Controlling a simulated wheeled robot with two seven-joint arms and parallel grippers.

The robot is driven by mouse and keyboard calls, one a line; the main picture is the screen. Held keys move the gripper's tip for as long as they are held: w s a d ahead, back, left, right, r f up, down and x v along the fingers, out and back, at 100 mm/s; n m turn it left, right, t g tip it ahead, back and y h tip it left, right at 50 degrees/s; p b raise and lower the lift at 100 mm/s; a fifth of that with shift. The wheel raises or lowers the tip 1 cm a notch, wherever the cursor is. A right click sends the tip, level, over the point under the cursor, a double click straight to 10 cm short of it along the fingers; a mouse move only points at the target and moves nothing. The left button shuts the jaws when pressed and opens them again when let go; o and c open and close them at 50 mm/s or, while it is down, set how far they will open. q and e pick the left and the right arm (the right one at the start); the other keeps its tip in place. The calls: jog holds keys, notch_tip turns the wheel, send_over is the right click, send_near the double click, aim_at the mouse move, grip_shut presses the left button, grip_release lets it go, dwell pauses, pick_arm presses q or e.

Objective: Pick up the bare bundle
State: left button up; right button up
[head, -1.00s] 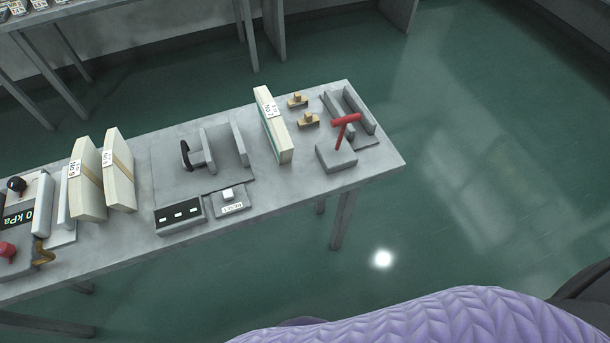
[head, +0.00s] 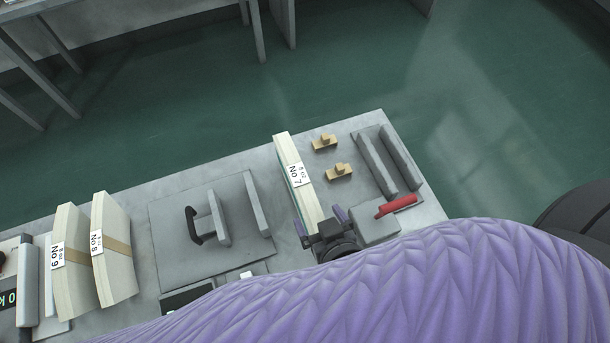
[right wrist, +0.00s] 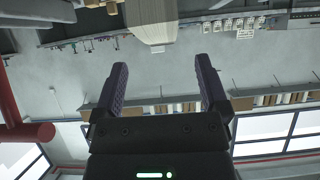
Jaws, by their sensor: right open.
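The bare bundle (head: 308,198) is a pale stack labelled No 7, with no brown band, lying on the table right of the grey press-like fixture. My right gripper (head: 320,219) is open at its near end, with one purple finger on each side in the head view. In the right wrist view, the pale bundle end (right wrist: 152,22) shows beyond and between the open fingertips (right wrist: 161,62); the fingers look apart from it. My purple sleeve hides the table's near edge. My left gripper is not in view.
Banded bundles No 8 (head: 115,245) and No 9 (head: 73,252) stand at the left. The grey fixture (head: 225,215) has a black handle. Right of the bare bundle are two small wooden pieces (head: 340,172), a grey channel (head: 388,160) and a block with a red handle (head: 396,206).

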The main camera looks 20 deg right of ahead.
aim_at(302, 185)
jog(key=shift+w+a+r, duration=0.1)
jog(key=shift+w+r, duration=0.1)
jog(key=shift+w, duration=0.25)
jog(key=shift+w+r, duration=0.15)
jog(key=shift+w, duration=0.3)
jog(key=x, duration=0.6)
jog(key=b+x, duration=0.1)
jog(key=x, duration=0.2)
jog(key=shift+w+r, duration=0.1)
jog(key=shift+r, duration=0.2)
jog(key=shift+c, duration=0.3)
grip_shut()
jog(key=shift+r, duration=0.1)
